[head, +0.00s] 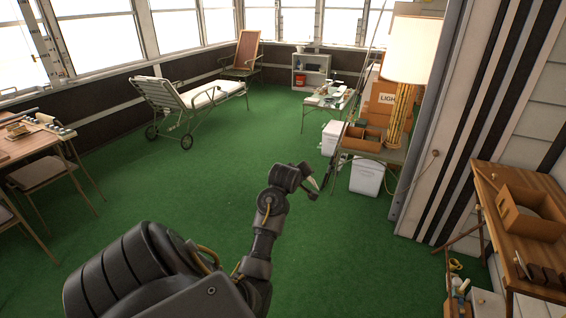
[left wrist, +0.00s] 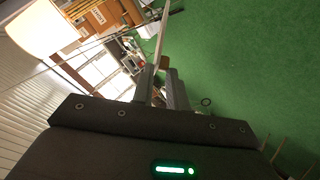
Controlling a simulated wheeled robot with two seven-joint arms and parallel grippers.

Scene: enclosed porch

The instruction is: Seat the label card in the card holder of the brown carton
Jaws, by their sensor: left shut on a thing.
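My left gripper (head: 316,187) reaches out over the green floor in the middle of the head view. It is shut on a thin pale strip, which looks like the label card (left wrist: 161,38) seen nearly edge-on in the left wrist view, sticking out past the fingers (left wrist: 163,85). Several brown cartons are in view: an open one (head: 362,139) on a small table, a lettered one (head: 386,98) behind it, and an open one (head: 534,225) on the wooden table at right. I cannot make out a card holder on any. My right gripper is not in view.
A lamp (head: 408,62) stands among the cartons. White bins (head: 366,178) sit under the small table. A lounger (head: 185,95) stands at the back, a table with chairs (head: 25,145) at left. The green floor (head: 160,190) between is clear.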

